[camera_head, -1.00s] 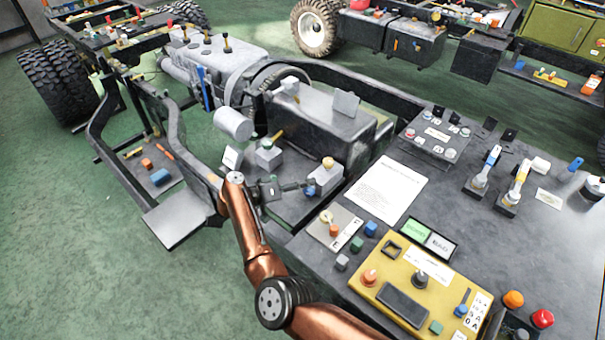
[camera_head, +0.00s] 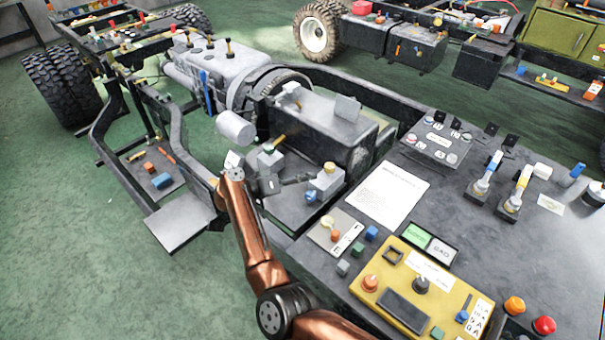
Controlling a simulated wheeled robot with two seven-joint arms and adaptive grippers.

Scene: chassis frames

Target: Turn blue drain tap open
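A small blue part (camera_head: 311,196), which looks like the blue drain tap, sits low on the left side of a grey block (camera_head: 327,182) with an orange knob on top. Its exact handle angle is too small to tell. My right gripper (camera_head: 306,180) comes from the copper arm and points right, its dark fingertips at the block's left side, just above the blue part. I cannot tell whether they touch it. The fingers look like one thin bar, so their opening is unclear. My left gripper is not in view.
Another grey block with a green-topped valve and yellow lever (camera_head: 278,140) stands just behind my gripper. A dark tank (camera_head: 325,130) rises behind both. A yellow control box (camera_head: 405,287) and white paper (camera_head: 388,193) lie on the bench at right. Green floor is free at left.

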